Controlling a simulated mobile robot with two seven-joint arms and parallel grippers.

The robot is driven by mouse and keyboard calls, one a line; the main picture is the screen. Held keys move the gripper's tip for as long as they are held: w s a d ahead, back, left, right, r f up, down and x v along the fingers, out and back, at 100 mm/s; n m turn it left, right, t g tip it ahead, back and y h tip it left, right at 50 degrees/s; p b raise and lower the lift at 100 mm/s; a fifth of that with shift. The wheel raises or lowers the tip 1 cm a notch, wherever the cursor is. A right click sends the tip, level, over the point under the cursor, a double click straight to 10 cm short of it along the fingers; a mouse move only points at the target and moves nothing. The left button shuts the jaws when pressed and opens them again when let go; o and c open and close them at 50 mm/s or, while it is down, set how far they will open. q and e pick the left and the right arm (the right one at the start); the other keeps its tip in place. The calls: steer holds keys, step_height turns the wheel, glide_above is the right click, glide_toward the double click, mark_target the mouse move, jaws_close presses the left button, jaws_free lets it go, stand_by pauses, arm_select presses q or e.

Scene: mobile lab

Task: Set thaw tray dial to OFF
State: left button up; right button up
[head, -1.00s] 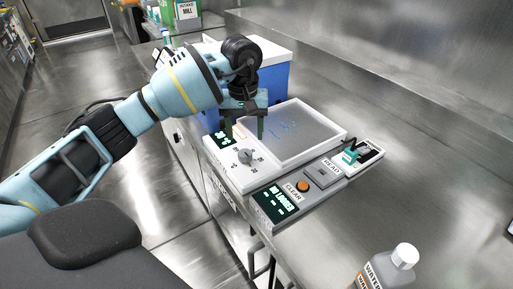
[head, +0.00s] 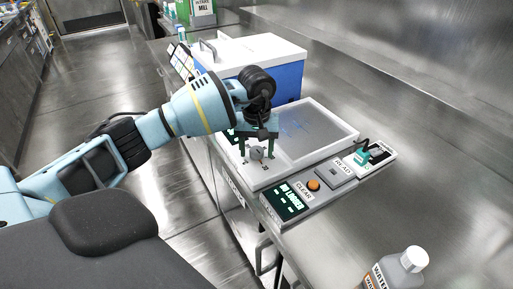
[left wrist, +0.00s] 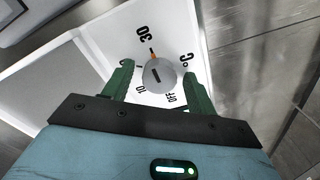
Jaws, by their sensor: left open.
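The thaw tray (head: 312,134) is a white unit with a grey plate on the counter. Its round grey dial (head: 257,153) is on the front panel and shows large in the left wrist view (left wrist: 160,76). Around it are the marks 30, 10, OFF and °C. An orange mark at the dial's edge points towards 30; OFF is on the opposite side. My left gripper (head: 257,150) is open, its green fingers on either side of the dial. In the left wrist view a gap shows beside each finger. My arm hides the tray's small display in part.
A blue box with a white lid (head: 270,65) stands behind the tray. A control strip with an orange button (head: 313,185) and a teal-capped probe (head: 361,156) lie in front and to the right. A bottle (head: 402,270) stands at the near right. The counter at right is mostly clear.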

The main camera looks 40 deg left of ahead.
arm_select(q)
steer(key=c, duration=1)
